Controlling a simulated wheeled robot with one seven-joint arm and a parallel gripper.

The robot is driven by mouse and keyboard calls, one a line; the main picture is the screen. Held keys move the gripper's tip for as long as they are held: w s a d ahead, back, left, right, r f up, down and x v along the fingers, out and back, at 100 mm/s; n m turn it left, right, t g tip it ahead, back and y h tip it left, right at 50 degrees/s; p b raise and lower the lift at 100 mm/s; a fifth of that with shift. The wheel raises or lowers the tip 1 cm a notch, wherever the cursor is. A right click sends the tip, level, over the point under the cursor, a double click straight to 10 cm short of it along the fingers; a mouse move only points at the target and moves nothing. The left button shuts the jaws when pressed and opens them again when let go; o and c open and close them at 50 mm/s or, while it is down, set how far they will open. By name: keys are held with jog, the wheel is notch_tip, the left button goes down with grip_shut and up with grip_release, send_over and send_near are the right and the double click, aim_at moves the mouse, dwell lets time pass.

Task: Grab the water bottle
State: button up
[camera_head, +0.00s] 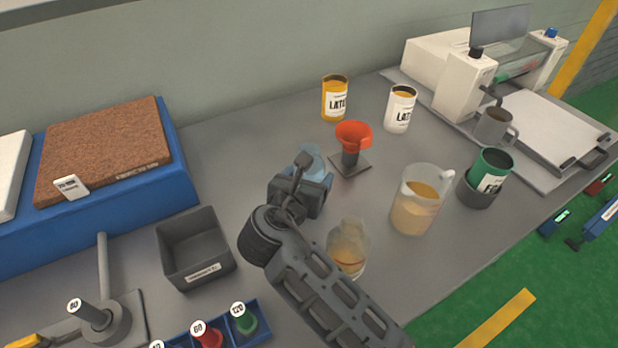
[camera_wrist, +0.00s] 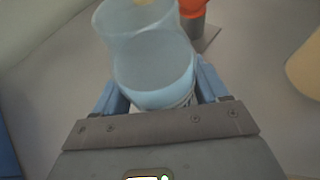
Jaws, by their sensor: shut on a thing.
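The water bottle (camera_wrist: 152,65) is clear and holds pale blue liquid. In the wrist view it stands between the blue fingers of my gripper (camera_wrist: 160,98), which are shut on it from both sides. Its lower part is hidden by my gripper's body. In the head view the bottle (camera_head: 316,163) shows as a pale blue shape behind my gripper (camera_head: 312,183), over the middle of the grey bench. My wrist and arm hide most of it there, and I cannot tell whether it touches the bench.
A red funnel (camera_head: 353,136) on a stand is just right of the bottle. A clear jug (camera_head: 416,200) and a container of tan liquid (camera_head: 347,250) stand near my arm. A dark open bin (camera_head: 194,247) is at left. Two labelled cans (camera_head: 335,98) are at the back.

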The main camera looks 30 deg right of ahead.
aim_at(309, 143)
jog(key=shift+r, duration=4.75)
jog(key=shift+r, duration=0.1)
